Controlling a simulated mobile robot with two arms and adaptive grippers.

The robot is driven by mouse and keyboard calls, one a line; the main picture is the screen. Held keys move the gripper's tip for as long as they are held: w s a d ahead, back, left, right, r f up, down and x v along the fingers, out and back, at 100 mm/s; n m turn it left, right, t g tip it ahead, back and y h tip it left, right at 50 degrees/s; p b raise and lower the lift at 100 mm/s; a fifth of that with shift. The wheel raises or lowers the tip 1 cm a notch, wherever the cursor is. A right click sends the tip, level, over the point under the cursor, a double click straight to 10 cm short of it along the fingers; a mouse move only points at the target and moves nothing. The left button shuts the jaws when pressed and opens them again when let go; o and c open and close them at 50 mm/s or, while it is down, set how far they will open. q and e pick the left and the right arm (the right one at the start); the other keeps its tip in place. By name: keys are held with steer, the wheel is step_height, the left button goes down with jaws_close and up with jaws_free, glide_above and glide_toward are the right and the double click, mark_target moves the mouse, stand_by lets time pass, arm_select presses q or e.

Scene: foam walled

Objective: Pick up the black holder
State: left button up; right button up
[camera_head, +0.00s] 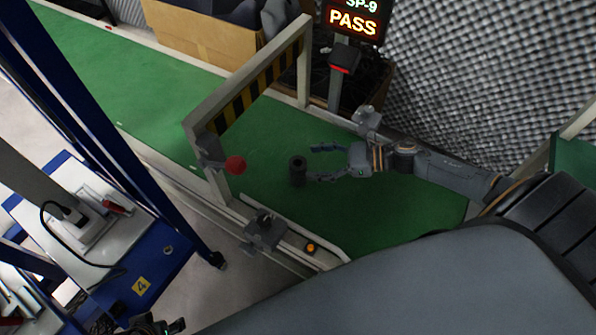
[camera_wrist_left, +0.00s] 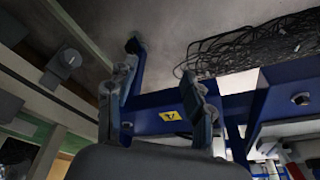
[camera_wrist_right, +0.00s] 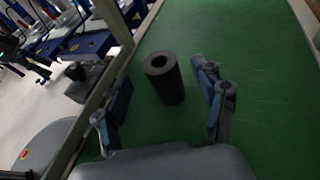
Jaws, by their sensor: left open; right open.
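The black holder (camera_head: 297,171) is a short dark cylinder with a hole in its top. It stands upright on the green conveyor belt (camera_head: 385,215). In the right wrist view the holder (camera_wrist_right: 164,78) stands ahead, between the lines of the two open fingers. My right gripper (camera_head: 318,163) is open and empty, just right of the holder, with its fingertips pointing at it. My left gripper shows in the left wrist view (camera_wrist_left: 163,80), open and empty; in the head view a dark part at the bottom left may belong to it.
A lit PASS sign (camera_head: 353,18) stands behind. A cardboard box (camera_head: 205,38) is at the back. A blue-framed workbench (camera_head: 150,265) is at left.

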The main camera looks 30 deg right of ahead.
mark_target(294, 164)
steer(key=x, duration=0.5)
steer(key=shift+w+a+f, duration=0.1)
steer(key=shift+a+f, duration=0.1)
steer(key=shift+a, duration=0.05)
steer(key=c, duration=1.2)
arm_select(q)
steer(key=shift+s+r, duration=0.1)
steer(key=shift+r, duration=0.65)
arm_select(e)
steer(key=shift+c, duration=0.7)
steer(key=shift+r, duration=0.1)
